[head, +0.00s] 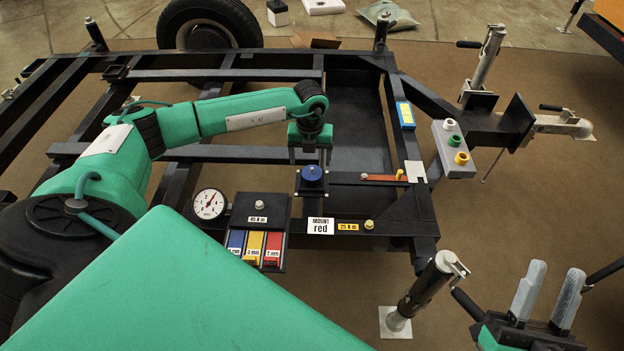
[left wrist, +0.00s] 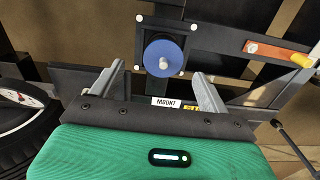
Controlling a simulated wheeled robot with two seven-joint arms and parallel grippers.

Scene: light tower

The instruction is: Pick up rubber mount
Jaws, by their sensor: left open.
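A blue round piece with a pale stud in its centre, probably the rubber mount (head: 313,174), sits on a square black plate on the dark frame. It also shows in the left wrist view (left wrist: 164,57), just beyond the fingertips. My left gripper (head: 310,157) points down over it, open and empty, with its fingers apart on either side. Whether the fingers reach down beside the blue piece cannot be told. My right gripper (head: 546,300) is open and empty at the lower right, away from the frame.
A round gauge (head: 209,204) and blue, yellow and red labelled blocks (head: 253,247) lie left of the card. An orange strip (head: 386,178) lies right of the blue piece. A grey block (head: 440,148) carries white, green and yellow pieces. A jack post (head: 425,285) stands in front.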

